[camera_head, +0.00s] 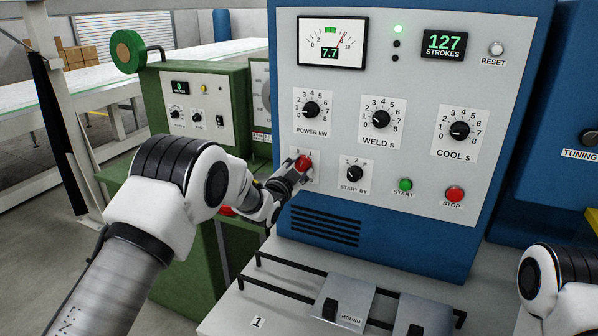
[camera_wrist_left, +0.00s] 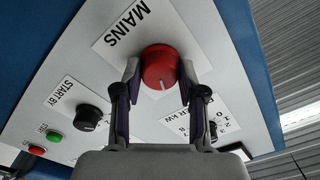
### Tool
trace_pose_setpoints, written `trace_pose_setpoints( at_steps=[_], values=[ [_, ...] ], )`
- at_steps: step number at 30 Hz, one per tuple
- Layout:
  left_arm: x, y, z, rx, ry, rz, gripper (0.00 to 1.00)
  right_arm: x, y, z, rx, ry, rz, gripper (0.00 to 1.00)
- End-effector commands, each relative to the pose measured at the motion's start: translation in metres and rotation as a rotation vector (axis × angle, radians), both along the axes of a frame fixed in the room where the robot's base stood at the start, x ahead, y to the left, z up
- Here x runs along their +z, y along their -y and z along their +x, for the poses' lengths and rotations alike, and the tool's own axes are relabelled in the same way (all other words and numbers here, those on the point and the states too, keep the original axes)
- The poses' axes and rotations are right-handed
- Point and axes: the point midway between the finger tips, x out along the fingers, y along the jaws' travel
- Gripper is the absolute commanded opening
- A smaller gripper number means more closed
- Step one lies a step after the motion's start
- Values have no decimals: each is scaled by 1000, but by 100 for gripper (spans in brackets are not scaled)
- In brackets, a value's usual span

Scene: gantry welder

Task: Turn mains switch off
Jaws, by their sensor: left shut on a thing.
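The mains switch is a round red knob (camera_head: 303,163) low on the left of the pale control panel (camera_head: 340,215). The arm and fingers hide part of the plate in the head view. My right gripper is not in view; only a white part of my right arm shows at the lower right.
The START BY knob (camera_head: 354,173) is close to the right, and the POWER knob (camera_head: 311,109) is above. A green start button (camera_head: 405,184) and red stop button (camera_head: 454,194) lie further right. Below are dark rails (camera_head: 290,264) with metal plates. A green cabinet (camera_head: 165,230) stands left.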

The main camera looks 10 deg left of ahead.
Motion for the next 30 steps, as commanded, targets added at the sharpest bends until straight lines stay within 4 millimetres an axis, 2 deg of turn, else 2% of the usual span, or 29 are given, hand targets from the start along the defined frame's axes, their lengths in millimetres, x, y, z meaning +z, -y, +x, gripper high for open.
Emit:
trace_pose_setpoints(
  at_steps=[3, 15, 30],
  values=[
    [-1, 0, 1, 0, -8, -76, 6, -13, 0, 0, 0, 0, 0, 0],
    [-1, 0, 0, -1, -78, -431, 6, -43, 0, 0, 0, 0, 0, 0],
    [2, 1, 0, -3, -155, -825, 6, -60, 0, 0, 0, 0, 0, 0]
  ],
)
